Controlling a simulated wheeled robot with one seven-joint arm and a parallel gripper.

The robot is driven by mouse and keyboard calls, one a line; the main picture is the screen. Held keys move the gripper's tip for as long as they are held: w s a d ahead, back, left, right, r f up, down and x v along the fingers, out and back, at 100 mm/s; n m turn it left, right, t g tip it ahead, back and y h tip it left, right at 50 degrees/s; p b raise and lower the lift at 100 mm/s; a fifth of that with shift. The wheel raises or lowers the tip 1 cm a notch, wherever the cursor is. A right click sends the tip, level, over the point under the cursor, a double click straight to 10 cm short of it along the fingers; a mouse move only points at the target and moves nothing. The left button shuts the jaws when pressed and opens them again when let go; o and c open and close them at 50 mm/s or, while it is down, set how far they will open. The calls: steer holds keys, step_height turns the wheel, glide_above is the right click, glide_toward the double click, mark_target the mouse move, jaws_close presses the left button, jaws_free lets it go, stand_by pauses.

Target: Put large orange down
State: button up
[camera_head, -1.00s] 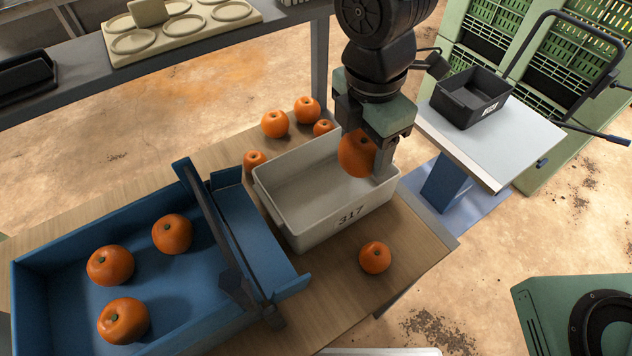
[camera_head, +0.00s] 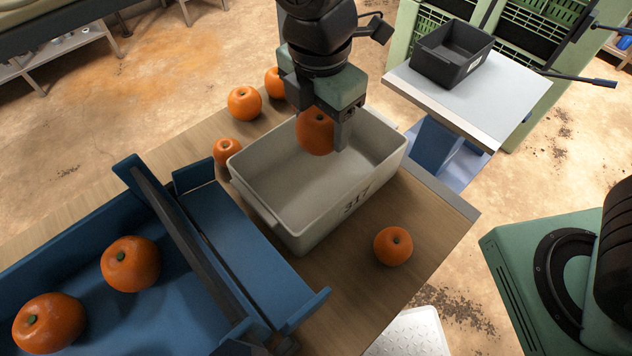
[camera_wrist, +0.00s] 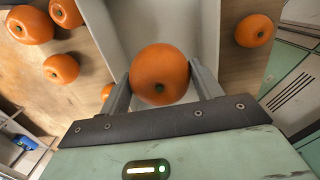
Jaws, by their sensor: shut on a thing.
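My gripper (camera_head: 318,132) is shut on a large orange (camera_head: 313,134) and holds it over the back part of the white bin marked 317 (camera_head: 264,209). In the wrist view the same orange (camera_wrist: 160,72) sits between the two fingers, with the bin's pale inside (camera_wrist: 205,32) beyond it. The part of the bin floor that shows in the head view is empty. I cannot tell how high above the floor the orange hangs.
A loose orange (camera_head: 393,246) lies on the wooden table right of the bin. Others (camera_head: 244,103) lie behind and left of it. A blue tray (camera_head: 226,208) with oranges (camera_head: 131,263) stands at the left. A black bin (camera_head: 450,55) sits on a side stand (camera_head: 468,95).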

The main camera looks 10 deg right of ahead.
step_height(320, 180, down, 11)
steer(key=shift+r, duration=0.2)
stand_by(0.3)
steer(key=shift+f, duration=0.15)
steer(key=o, duration=1)
